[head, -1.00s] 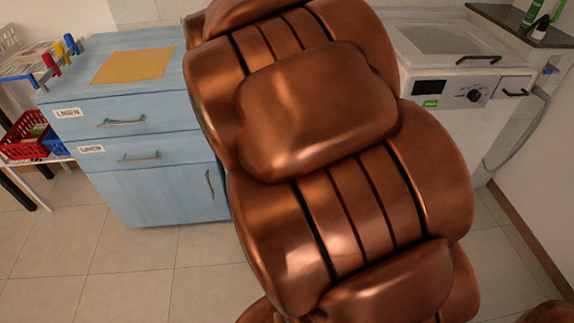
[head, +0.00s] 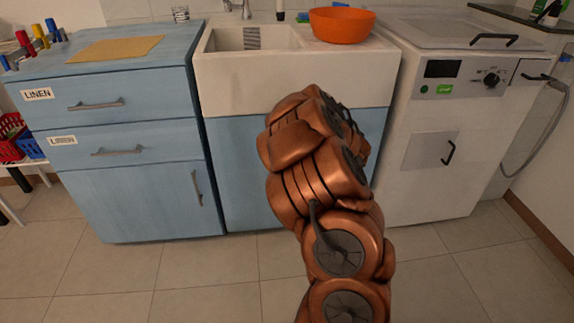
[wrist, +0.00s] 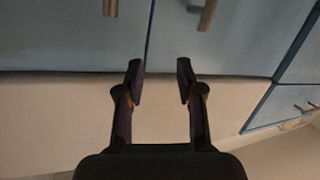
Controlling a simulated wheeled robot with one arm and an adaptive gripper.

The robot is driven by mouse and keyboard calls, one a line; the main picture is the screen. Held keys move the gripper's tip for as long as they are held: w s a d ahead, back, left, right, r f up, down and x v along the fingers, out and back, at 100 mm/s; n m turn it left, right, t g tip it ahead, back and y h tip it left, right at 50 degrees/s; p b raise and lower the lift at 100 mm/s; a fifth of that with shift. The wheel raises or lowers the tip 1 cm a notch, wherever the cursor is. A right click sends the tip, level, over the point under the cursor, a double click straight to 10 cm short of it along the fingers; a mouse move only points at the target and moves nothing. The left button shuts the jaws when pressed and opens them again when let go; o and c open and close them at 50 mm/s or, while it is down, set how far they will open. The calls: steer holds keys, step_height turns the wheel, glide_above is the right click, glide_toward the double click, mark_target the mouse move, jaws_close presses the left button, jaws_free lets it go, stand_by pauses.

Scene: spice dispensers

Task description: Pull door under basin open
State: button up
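The blue front under the basin (head: 238,165) stands below the white basin (head: 222,92) in the head view. My copper arm covers its right part, and no handle on it shows there. In the wrist view, a seam splits this blue front (wrist: 172,45) into two doors. A handle (wrist: 110,7) shows left of the seam and another handle (wrist: 207,14) right of it, both at the top edge. My gripper (wrist: 160,68) is open and empty, its fingertips between the handles in the picture, over the border with the white basin front. Contact with the front cannot be told.
A blue linen cabinet (head: 135,205) with two drawers and a door adjoins on the left. A white washing machine (head: 425,195) stands on the right. An orange bowl (head: 341,25) sits at the basin's back right. The tiled floor (head: 215,285) in front is clear.

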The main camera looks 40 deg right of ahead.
step_height(320, 180, down, 10)
steer(key=s+a+t+y+b, duration=0.3)
steer(key=y+b, duration=0.1)
steer(key=b, duration=0.1)
steer(key=shift+n, duration=0.4)
steer(key=shift+w+d+b, duration=0.2)
steer(key=shift+w+b, duration=0.4)
steer(key=shift+w, duration=1.5)
steer(key=shift+w+d+b, duration=0.15)
steer(key=shift+w+b, duration=0.4)
steer(key=shift+w, duration=1.5)
jaws_close()
